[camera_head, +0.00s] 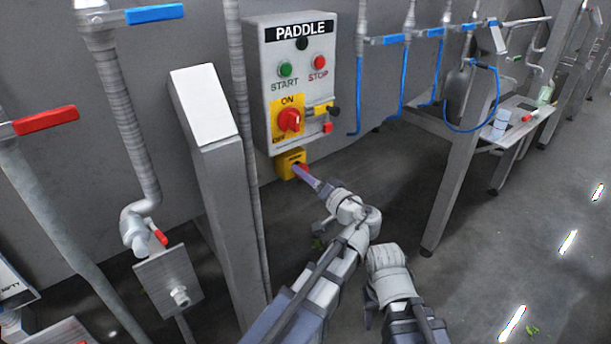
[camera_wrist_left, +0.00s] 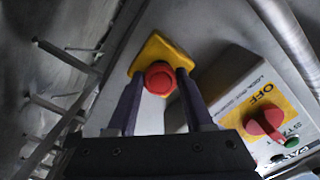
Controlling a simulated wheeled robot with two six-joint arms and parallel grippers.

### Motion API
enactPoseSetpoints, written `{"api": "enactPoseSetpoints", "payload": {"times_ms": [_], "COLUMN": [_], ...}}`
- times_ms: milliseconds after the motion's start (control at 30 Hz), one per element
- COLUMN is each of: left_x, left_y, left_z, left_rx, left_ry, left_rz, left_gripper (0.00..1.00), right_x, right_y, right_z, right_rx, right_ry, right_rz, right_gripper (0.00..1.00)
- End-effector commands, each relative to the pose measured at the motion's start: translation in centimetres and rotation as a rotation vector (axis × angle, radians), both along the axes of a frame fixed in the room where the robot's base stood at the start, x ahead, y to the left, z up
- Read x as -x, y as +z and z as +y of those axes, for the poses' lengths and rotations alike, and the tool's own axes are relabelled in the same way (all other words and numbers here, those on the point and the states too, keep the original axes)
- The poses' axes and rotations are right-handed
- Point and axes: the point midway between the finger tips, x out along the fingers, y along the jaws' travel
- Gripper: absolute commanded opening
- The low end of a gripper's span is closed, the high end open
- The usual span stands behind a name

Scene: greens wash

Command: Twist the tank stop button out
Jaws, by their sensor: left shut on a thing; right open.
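The tank stop button is a red mushroom button (camera_wrist_left: 160,79) on a yellow box (camera_head: 289,162) below the paddle control panel. In the left wrist view the yellow box (camera_wrist_left: 158,50) shows behind the button. My left gripper (camera_head: 302,172) reaches the button from the front. In the left wrist view its two dark fingers (camera_wrist_left: 158,88) stand on either side of the red button, shut on it. In the head view the fingers hide much of the button. My right gripper (camera_head: 388,258) is low at the bottom centre, away from the panel, and its fingertips are hard to make out.
The grey paddle panel (camera_head: 258,60) with start and stop buttons and a red rotary switch (camera_head: 289,120) is just above the yellow box. A slanted steel post (camera_head: 235,210) stands to the left. Pipes with a blue hose (camera_head: 440,60) are to the right.

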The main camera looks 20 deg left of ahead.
Motion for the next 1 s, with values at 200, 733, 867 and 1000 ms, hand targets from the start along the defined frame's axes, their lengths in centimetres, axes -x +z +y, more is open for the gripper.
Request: {"api": "enactPoseSetpoints", "payload": {"times_ms": [200,733,867,1000], "left_x": [-0.05,-0.07,-0.04,-0.03], "left_y": [0.03,0.05,0.04,0.03], "left_z": [0.05,0.05,0.05,0.03], "left_rx": [-0.028,-0.032,-0.031,-0.031], "left_ry": [0.001,0.0,0.001,0.001], "left_rz": [0.034,0.039,0.039,0.039], "left_gripper": [0.0,0.61,0.76,0.8], "right_x": [0.0,0.0,0.0,0.0], "right_y": [0.02,0.02,0.02,0.02], "right_z": [0.0,0.0,0.0,0.0], "right_rx": [0.0,0.0,0.0,0.0], "right_ry": [0.0,0.0,0.0,0.0], "right_rz": [0.0,0.0,0.0,0.0], "right_gripper": [0.5,0.5,0.5,0.5]}}
